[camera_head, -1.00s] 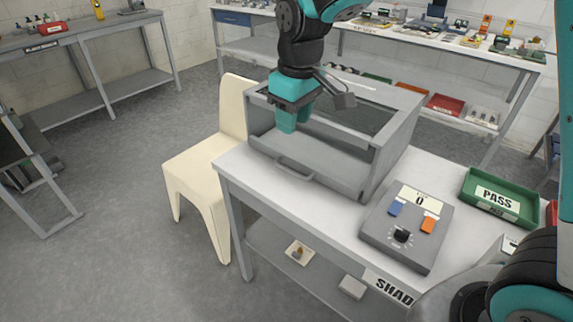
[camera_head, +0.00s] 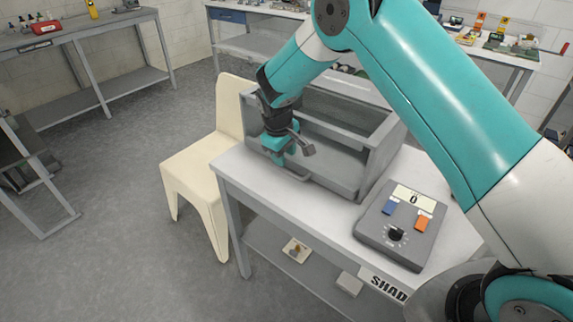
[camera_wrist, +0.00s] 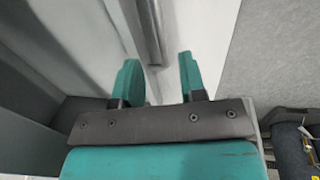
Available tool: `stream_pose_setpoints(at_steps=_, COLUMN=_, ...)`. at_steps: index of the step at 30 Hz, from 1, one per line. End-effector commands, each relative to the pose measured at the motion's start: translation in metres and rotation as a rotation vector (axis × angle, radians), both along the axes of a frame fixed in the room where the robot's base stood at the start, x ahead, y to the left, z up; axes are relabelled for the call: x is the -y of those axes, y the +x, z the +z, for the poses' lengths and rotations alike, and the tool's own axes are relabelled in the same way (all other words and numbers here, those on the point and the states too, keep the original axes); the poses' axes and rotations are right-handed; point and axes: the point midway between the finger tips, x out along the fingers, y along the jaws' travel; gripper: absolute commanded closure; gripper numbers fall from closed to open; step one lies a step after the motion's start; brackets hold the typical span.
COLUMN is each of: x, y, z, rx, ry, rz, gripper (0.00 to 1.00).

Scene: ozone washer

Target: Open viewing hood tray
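The grey viewing hood (camera_head: 385,150) stands on the white-topped table, with its tray (camera_head: 330,167) low at the front. The tray's bar handle (camera_head: 297,178) is partly hidden by my gripper. My gripper (camera_head: 280,157) points down at the tray's front, by the left part of the handle. In the wrist view my gripper (camera_wrist: 160,75) is open, with its two teal fingers apart. A grey bar, apparently the handle (camera_wrist: 147,30), runs between the fingers in that picture. I cannot tell whether they touch it.
A grey control box (camera_head: 403,225) with a dial and blue and orange buttons sits right of the hood. A cream chair (camera_head: 200,165) stands close at the table's left. Open floor (camera_head: 120,240) lies at the left.

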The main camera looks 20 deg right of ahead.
Motion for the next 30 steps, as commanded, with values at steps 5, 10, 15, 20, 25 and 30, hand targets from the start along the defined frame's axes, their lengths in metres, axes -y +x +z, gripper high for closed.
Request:
stream_pose_setpoints(at_steps=5, x=0.006, y=0.003, z=-0.033, rx=-0.001, ry=-0.001, rz=-0.001, gripper=0.62)
stream_pose_setpoints(at_steps=10, x=0.008, y=0.006, z=-0.051, rx=0.0, ry=0.0, rz=-0.001, gripper=0.62)
stream_pose_setpoints(at_steps=15, x=0.009, y=0.006, z=-0.057, rx=0.001, ry=0.001, rz=0.0, gripper=0.62)
stream_pose_setpoints(at_steps=20, x=0.009, y=0.006, z=-0.057, rx=0.001, ry=0.001, rz=0.0, gripper=0.62)
stream_pose_setpoints(at_steps=25, x=0.009, y=0.006, z=-0.057, rx=0.001, ry=0.001, rz=0.0, gripper=0.9)
stream_pose_setpoints(at_steps=30, x=0.009, y=0.006, z=-0.057, rx=0.001, ry=0.001, rz=0.0, gripper=1.0)
